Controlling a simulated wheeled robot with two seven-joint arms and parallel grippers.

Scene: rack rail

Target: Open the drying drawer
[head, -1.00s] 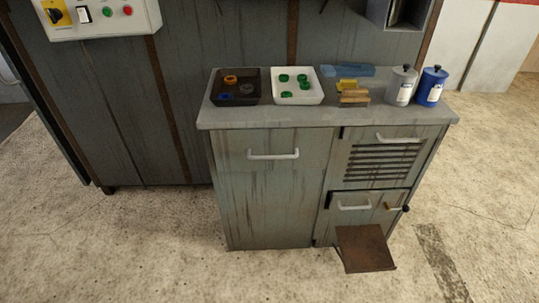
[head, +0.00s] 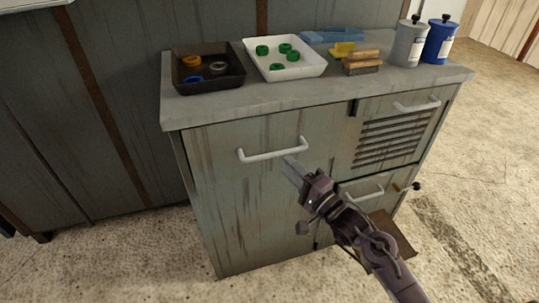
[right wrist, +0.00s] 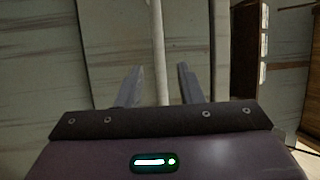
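The grey cabinet (head: 235,200) has a wide left front with a white bar handle (head: 265,154), a louvred upper right front (head: 385,143) with its own handle (head: 417,105), and a lower right front with a handle (head: 363,195). No label tells which is the drying drawer. My right gripper (head: 291,168) is open just below the right end of the left front's handle. In the right wrist view, a pale upright bar (right wrist: 159,50) shows between the open fingers (right wrist: 158,88), not gripped. Whether they reach around it is unclear. My left gripper is out of view.
On the cabinet top are a dark tray (head: 208,85) of rings, a white tray (head: 309,67) with green rings, a brush (head: 362,67), and grey (head: 408,47) and blue (head: 438,45) canisters. A brown flap (head: 392,228) juts out low, partly behind my right arm.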

